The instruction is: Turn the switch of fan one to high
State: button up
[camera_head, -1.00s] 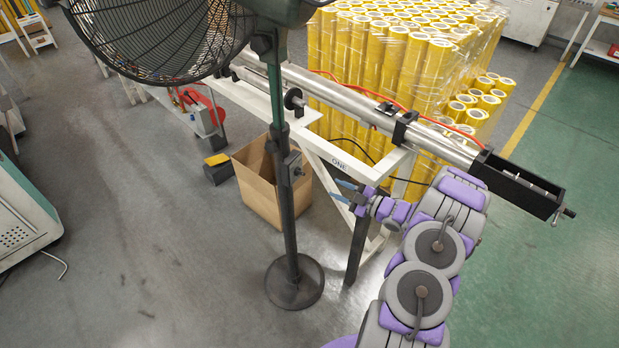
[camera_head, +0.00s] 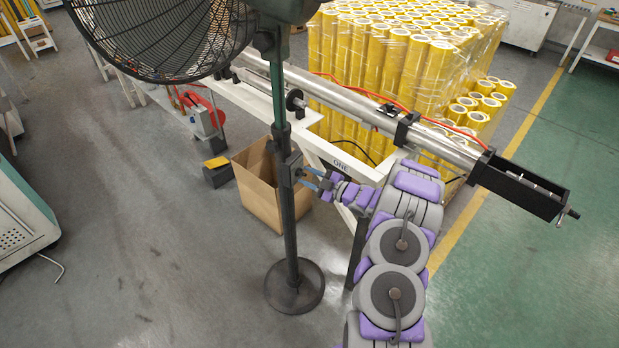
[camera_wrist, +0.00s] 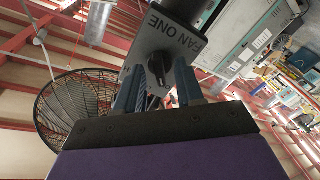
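The fan (camera_head: 165,30) stands on a dark pole with a round base at the picture's left centre. Its dark switch box (camera_head: 292,170) is on the pole; in the wrist view the box (camera_wrist: 178,38) carries the label "FAN ONE". A black knob (camera_wrist: 156,72) sticks out from the box face. My gripper (camera_head: 310,178) is close to the box, on its right. In the wrist view my gripper (camera_wrist: 157,82) is open, with one blue finger on each side of the knob. I cannot tell whether a finger touches the knob.
A cardboard box (camera_head: 258,190) sits behind the pole. Wrapped yellow rolls (camera_head: 390,55) stand at the back.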

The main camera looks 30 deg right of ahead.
grip_shut()
jog(key=shift+m+p, duration=0.3)
jog(key=shift+p, duration=0.25)
jog(key=m+p, duration=0.2)
jog(key=p, duration=0.1)
jog(key=shift+r+m, duration=0.15)
jog(key=shift+m, duration=0.15)
jog(key=m+p, duration=0.4)
jog(key=m, duration=0.4)
jog(key=shift+d+p, duration=0.1)
jog(key=shift+p, duration=0.2)
jog(key=shift+m, duration=2.4)
jog(key=shift+w, duration=0.1)
jog(key=shift+d, duration=0.1)
